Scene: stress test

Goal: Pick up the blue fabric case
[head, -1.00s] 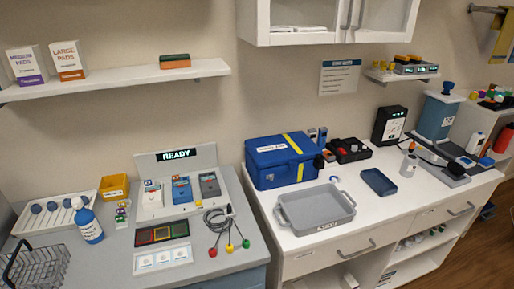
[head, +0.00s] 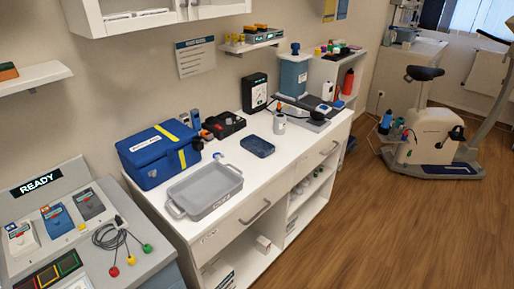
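My gripper is not in view.
A grey tray (head: 207,208) lies just in front of the case, close to the counter's front edge. A black open box (head: 224,124) and small upright items stand behind right. An exercise bike (head: 428,130) stands on the wooden floor, with clear floor before the counter.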

